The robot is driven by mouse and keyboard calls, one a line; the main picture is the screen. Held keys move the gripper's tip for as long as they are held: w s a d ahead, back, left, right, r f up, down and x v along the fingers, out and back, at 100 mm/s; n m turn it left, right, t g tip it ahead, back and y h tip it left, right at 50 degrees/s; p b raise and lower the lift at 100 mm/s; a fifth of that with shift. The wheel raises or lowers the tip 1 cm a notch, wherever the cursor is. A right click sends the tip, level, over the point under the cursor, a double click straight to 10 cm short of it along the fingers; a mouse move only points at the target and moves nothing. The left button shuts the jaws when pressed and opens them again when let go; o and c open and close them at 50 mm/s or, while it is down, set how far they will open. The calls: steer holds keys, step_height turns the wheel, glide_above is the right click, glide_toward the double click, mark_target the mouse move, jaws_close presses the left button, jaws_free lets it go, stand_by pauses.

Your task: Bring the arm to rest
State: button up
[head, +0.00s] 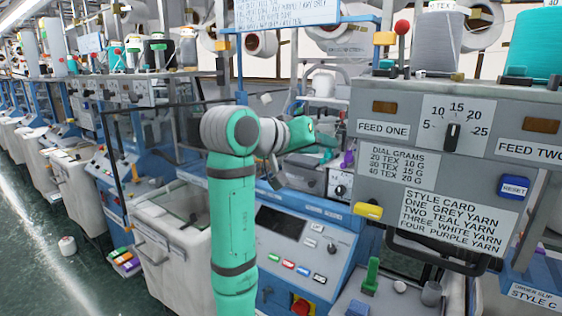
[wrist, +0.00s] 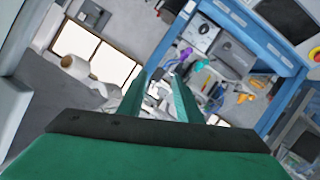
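My arm (head: 233,210) is raised in the middle of the head view, bent at the top, with its wrist end reaching right and back toward the machines. My gripper (wrist: 160,82) shows in the wrist view as two teal fingers standing apart, with nothing held between them. Its fingertips cannot be made out clearly in the head view. Past the fingers the wrist view shows a machine with blue frame (wrist: 262,38), a grey box with a dial (wrist: 200,35) and small clutter, none visibly touched.
A grey panel with a dial (head: 453,136) and yarn cones (head: 437,42) stands close on the right. A pale bin (head: 178,265) is at left. The green floor aisle (head: 30,235) is mostly open, with a small spool (head: 67,245).

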steer(key=w+a+f+n+t+y, duration=0.1)
steer(key=w+f+n, duration=0.1)
steer(key=f, duration=1.1)
steer(key=w+f+n+t, duration=0.1)
steer(key=w+f+n, duration=0.1)
steer(key=f, duration=1.1)
steer(key=s+a+f+n+t+y, duration=0.15)
steer(key=s+f, duration=0.35)
steer(key=f, duration=0.7)
steer(key=s+a+f+n+t+y, duration=0.1)
steer(key=s+a+f+y, duration=0.15)
steer(key=s+f, duration=0.65)
steer(key=s+a+f+y, duration=0.1)
steer(key=s+f+y, duration=0.1)
steer(key=s+f, duration=0.7)
steer(key=s+a+f+y, duration=0.2)
steer(key=s+f, duration=0.4)
steer(key=s, duration=0.5)
steer(key=s+r+m, duration=0.1)
steer(key=s+r, duration=0.2)
steer(key=s, duration=0.8)
steer(key=s+r+m, duration=0.2)
steer(key=s+r, duration=0.1)
steer(key=s, duration=0.8)
steer(key=shift+s+a+r+y, duration=0.2)
steer(key=shift+s+a+y, duration=0.05)
steer(key=shift+a+y, duration=0.15)
steer(key=shift+d, duration=0.1)
